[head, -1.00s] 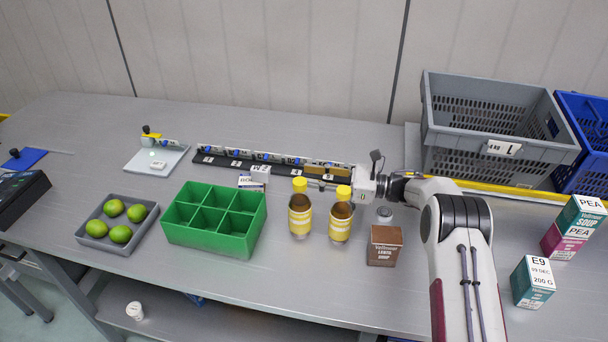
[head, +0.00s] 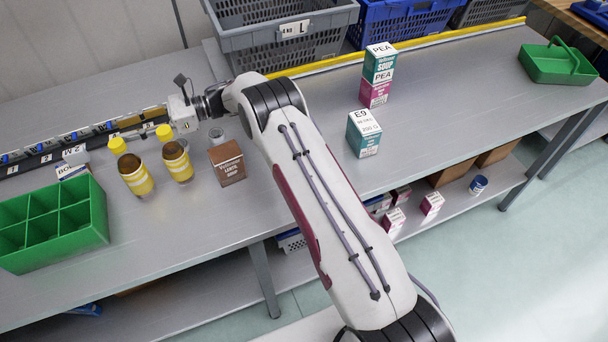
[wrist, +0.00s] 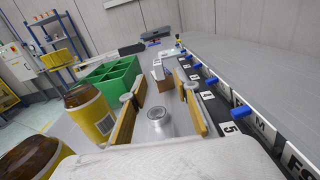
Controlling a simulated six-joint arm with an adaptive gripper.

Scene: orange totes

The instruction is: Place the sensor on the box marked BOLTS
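A small white box with partly readable BOL lettering (head: 72,170) stands behind the green organizer; a white card marked M is right by it. It looks like the BOLTS box. My gripper (head: 140,120) reaches left over the bench beside the numbered rail, right of that box. In the wrist view its two tan fingers (wrist: 158,105) stand apart. A round silver piece (wrist: 157,116) shows between them, with gaps at its sides; I cannot tell whether it is part of my gripper. A small silver cylinder (head: 216,134) stands on the bench below my wrist. I cannot tell which piece is the sensor.
The green organizer (head: 85,215) is at left. A grey crate (head: 290,40) is behind; soup boxes (head: 364,133) stand right.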

